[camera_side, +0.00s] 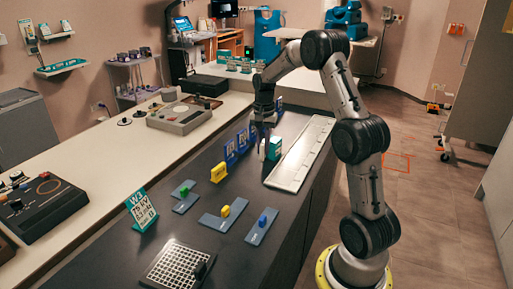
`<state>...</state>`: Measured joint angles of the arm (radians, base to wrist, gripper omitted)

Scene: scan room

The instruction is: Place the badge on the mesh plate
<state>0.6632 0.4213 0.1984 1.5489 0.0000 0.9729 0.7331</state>
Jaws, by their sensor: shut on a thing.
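My gripper (265,132) points down over the far part of the dark counter and is shut on a thin, pale, upright thing, apparently the badge (262,150). Its face is hard to make out at this size. A teal-and-white block (274,148) is just right of it; I cannot tell whether they touch. The mesh plate (162,277), a pale grid on a dark base, lies at the near end of the counter, well away from my gripper. A small dark upright piece (199,270) is at its right side.
Blue upright cards (230,152) stand left of my gripper. A yellow block (218,173) and blue-grey plates with green, yellow (225,211) and blue (262,222) pieces lie between. A teal sign (141,210) stands beyond the mesh plate. A long pale tray (300,158) lines the right edge.

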